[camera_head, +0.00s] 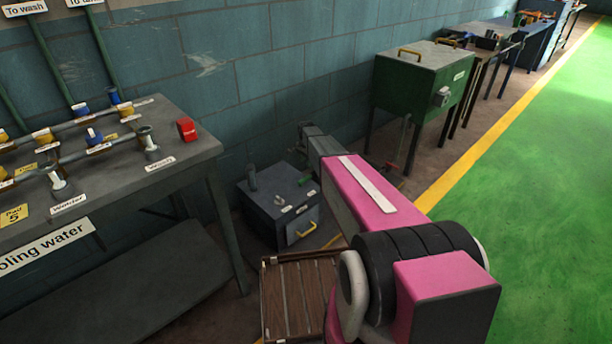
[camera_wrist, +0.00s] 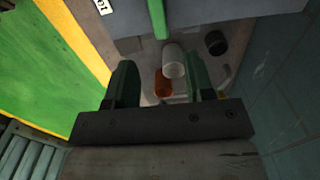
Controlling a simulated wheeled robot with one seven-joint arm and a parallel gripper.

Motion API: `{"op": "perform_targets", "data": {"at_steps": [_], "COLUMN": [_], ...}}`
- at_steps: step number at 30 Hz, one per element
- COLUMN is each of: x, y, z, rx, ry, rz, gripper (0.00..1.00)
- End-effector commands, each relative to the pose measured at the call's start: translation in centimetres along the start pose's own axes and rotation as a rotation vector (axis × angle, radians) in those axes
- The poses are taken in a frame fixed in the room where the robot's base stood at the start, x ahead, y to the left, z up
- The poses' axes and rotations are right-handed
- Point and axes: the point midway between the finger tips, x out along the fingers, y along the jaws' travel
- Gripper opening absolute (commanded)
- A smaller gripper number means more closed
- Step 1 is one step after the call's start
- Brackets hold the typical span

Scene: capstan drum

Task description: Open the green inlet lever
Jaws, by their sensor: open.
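A green bar (camera_wrist: 157,18), which looks like the green inlet lever, juts from the grey box at the top of the wrist view. A small green piece (camera_head: 305,181) shows at the right edge of the dark grey box (camera_head: 270,222) in the head view; I cannot tell surely that it is the same part. My gripper (camera_wrist: 162,85) is open, its two dark green fingers apart. The bar's end lies ahead of the gap between them, not in it. In the head view my gripper's fingers cannot be made out.
A white cylinder (camera_wrist: 174,60), an orange piece (camera_wrist: 162,83) and a black cylinder (camera_wrist: 215,42) show beyond my fingers. The blue wall (camera_wrist: 285,100) is close on the right there. A pipe table (camera_head: 185,165) stands left, a green cabinet (camera_head: 415,80) behind. Green floor is clear at right.

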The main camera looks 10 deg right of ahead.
Motion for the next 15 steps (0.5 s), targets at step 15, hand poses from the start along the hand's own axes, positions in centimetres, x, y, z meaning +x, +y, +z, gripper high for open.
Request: {"op": "perform_targets", "data": {"at_steps": [15], "x": [8.3], "y": [0.1], "z": [0.0], "rx": [-0.003], "ry": [-0.001], "rz": [0.001], "gripper": [0.49]}}
